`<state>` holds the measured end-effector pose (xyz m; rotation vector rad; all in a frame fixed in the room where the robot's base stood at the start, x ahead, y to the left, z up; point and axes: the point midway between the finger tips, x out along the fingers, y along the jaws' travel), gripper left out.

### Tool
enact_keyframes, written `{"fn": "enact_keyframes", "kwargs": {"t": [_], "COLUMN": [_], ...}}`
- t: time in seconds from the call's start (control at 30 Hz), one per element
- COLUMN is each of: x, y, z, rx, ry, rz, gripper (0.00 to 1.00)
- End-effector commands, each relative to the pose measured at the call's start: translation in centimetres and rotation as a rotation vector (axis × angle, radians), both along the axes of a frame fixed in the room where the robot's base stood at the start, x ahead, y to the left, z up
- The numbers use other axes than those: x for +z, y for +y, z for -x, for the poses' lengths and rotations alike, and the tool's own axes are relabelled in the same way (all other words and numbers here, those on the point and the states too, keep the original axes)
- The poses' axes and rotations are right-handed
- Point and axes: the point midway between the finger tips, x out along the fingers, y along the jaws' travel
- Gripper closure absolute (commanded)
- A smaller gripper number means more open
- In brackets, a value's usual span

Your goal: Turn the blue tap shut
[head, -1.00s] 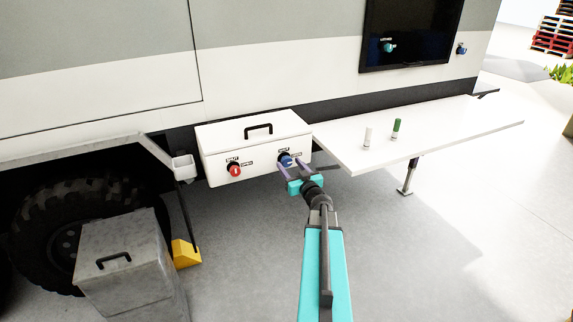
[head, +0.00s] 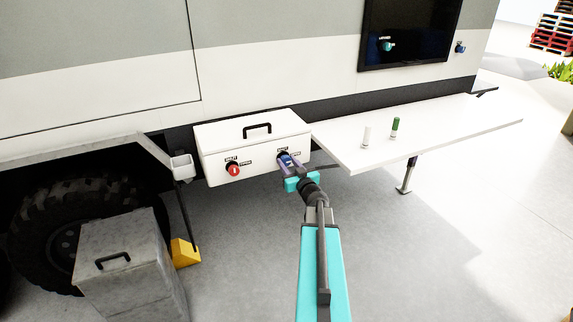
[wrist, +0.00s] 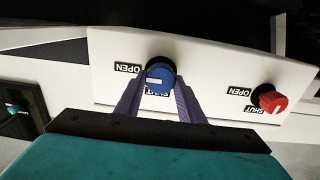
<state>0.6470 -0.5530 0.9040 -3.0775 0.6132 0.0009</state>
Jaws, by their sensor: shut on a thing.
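The blue tap (head: 284,159) is on the front of a white box (head: 223,132), to the right of a red tap (head: 233,169). My gripper (head: 288,162) reaches it from the front and is shut on it. In the wrist view, the two purple fingers stand on either side of the blue knob (wrist: 160,74). A white mark on the knob lies roughly level, towards the left, on the side of the OPEN label (wrist: 127,68). The SHUT label (wrist: 157,92) shows between the fingers, partly hidden.
A white table (head: 435,132) at right holds a white and a green-topped cylinder. A grey bin (head: 130,270), a tyre (head: 65,225) and a yellow chock (head: 185,253) stand at left. The floor in front of the box is clear.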

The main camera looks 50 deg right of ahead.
Motion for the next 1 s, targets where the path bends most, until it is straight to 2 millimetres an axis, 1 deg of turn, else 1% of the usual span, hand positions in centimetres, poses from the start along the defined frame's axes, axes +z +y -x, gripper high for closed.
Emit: {"fn": "enact_keyframes", "kwargs": {"t": [0.03, 0.27, 0.47, 0.67, 1.0], "x": [-0.1, -0.07, -0.04, -0.03, -0.18], "y": [0.2, 0.04, 0.05, 0.11, 0.25], "z": [-0.36, -0.58, -0.65, -0.68, -0.71], "rx": [0.012, 0.017, 0.017, 0.016, 0.016], "ry": [0.001, 0.013, 0.045, 0.097, 0.216], "rz": [0.004, 0.038, 0.119, 0.252, 0.546], "gripper": [0.87, 0.88, 0.88, 0.87, 0.87]}}
